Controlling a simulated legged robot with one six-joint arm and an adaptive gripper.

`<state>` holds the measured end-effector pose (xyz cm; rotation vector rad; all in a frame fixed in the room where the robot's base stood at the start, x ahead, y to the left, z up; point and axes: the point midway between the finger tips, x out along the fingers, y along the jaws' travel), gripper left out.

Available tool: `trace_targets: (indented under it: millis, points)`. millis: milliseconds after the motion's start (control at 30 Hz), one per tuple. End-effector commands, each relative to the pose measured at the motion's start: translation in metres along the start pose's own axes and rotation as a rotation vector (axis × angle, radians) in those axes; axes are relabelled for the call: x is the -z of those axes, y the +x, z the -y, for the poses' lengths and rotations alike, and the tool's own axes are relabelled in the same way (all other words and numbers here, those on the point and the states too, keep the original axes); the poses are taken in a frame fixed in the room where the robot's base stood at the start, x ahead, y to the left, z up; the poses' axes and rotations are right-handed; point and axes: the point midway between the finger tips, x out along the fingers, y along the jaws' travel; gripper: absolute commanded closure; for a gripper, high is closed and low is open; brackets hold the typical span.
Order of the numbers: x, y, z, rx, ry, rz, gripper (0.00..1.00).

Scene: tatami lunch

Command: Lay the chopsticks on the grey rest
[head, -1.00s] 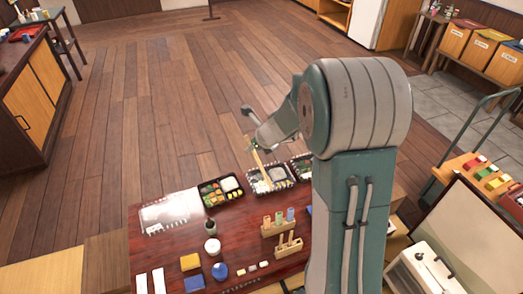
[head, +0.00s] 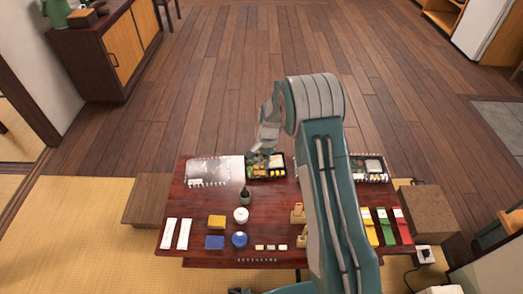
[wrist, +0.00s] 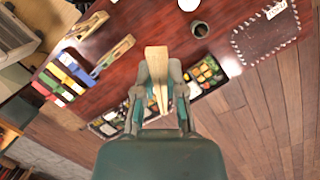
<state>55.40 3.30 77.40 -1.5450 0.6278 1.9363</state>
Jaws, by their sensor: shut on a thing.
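My gripper (wrist: 160,75) is shut on the pale wooden chopsticks (wrist: 157,62), which stick out between its fingers in the wrist view. In the head view my gripper (head: 262,154) is above the far edge of the table, over a filled bento box (head: 281,172). The chopsticks are hard to make out there. Several small pale blocks (head: 270,247) lie in a row near the table's front edge, well apart from my gripper. They may be the rests; I cannot tell which one is grey. My arm hides the middle right of the table.
Wooden holders (head: 298,214) stand beside my arm. A lace-edged mat (head: 215,170) lies at the far left.

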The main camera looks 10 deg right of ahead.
Motion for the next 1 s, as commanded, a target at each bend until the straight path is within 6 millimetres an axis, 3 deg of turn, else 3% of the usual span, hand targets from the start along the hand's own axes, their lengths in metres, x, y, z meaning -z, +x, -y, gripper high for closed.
trace_targets:
  millis: [400,1000]
  points:
    - [0.019,0.062,-0.005,-0.114,-0.588,-0.079,1.0]
    - [0.046,0.124,-0.009,-0.189,-1.317,-0.142,1.0]
